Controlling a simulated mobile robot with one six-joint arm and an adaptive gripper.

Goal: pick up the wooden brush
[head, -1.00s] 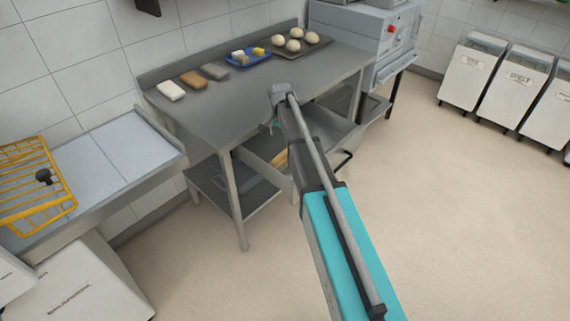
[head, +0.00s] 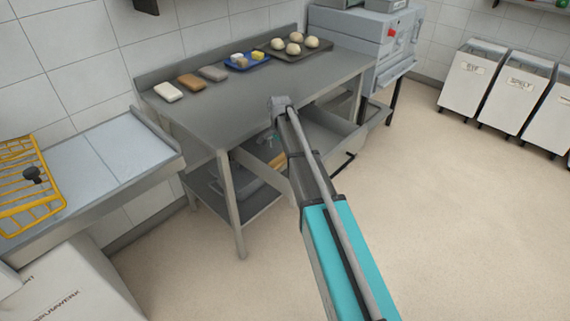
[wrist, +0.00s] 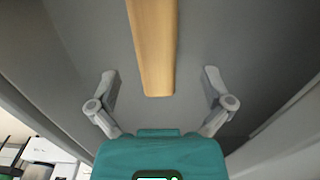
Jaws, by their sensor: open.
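The wooden brush shows in the wrist view as a long pale wooden piece (wrist: 153,45). It lies on the grey floor of an open drawer, running from the top edge down to the middle; its far part is out of frame. In the head view only a bit of wood (head: 278,161) shows inside the drawer (head: 262,176), partly behind my arm. My gripper (wrist: 160,76) is open and empty, its two fingers on either side of the near end of the wood, with clear gaps and no visible contact.
The drawer hangs under a steel table (head: 215,112), its walls close around my gripper. On the tabletop are several blocks, a blue tray (head: 248,66) and a dark tray with dough balls (head: 294,48). White bins (head: 512,90) stand at right; the floor in front is clear.

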